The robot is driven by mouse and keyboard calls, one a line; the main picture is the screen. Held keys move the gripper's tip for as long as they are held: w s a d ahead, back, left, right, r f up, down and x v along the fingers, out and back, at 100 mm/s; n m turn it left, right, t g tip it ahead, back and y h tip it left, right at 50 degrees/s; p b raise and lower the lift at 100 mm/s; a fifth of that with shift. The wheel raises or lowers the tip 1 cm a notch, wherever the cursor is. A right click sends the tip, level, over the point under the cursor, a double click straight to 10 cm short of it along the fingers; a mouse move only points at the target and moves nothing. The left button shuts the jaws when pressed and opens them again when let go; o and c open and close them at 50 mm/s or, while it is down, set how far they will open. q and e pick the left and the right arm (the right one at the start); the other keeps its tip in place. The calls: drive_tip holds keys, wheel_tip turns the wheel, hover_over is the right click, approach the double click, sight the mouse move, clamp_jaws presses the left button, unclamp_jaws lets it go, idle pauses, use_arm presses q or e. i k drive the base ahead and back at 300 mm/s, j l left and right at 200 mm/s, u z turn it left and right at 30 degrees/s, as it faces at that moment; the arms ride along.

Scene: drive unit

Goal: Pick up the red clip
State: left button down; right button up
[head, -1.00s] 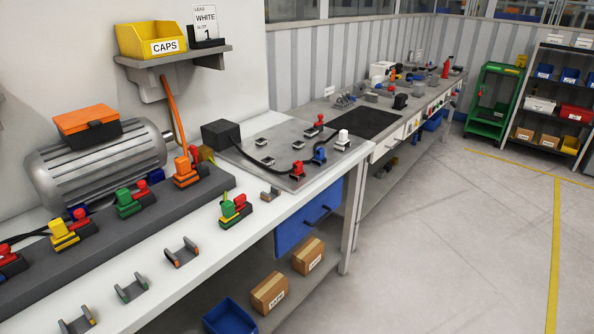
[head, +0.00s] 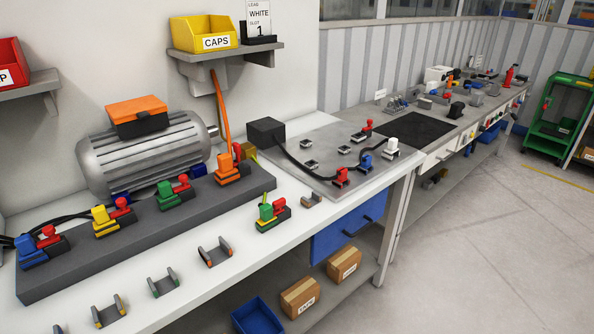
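Several small grey U-shaped clips lie in a row along the front of the white bench. One clip with red-orange ends (head: 207,257) lies right of the clip with green ends (head: 155,287). A clip with yellow-orange ends (head: 101,317) is nearer the front left. A small brownish clip (head: 311,201) lies farther back; its colour is hard to tell. Another clip is cut off at the bottom edge. Red parts also sit on the connectors, such as the green connector with a red part (head: 271,213) on the bench. Neither of my grippers is in view.
A dark grey rail (head: 75,272) with coloured connectors runs behind the clips, before a motor (head: 145,158). A metal plate (head: 325,187) with connectors lies to the right. A yellow CAPS bin (head: 203,33) stands on a wall shelf.

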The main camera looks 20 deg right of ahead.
sight(343, 173)
drive_tip(key=i+l+u, duration=0.2)
drive_tip(key=l+u, duration=0.2)
drive_tip(key=i+l+u, duration=0.2)
drive_tip(key=l, duration=0.2)
drive_tip(key=l+u, duration=0.1)
drive_tip(key=l, duration=0.35)
drive_tip(key=i+l+u, duration=0.1)
drive_tip(key=l, duration=0.3)
drive_tip(key=i+l, duration=0.1)
drive_tip(key=l, duration=0.35)
drive_tip(key=i+l, duration=0.1)
drive_tip(key=l, duration=0.75)
drive_tip(key=i+l, duration=0.15)
drive_tip(key=l, duration=0.25)
drive_tip(key=k, duration=0.35)
drive_tip(key=i, duration=0.35)
drive_tip(key=u, duration=0.05)
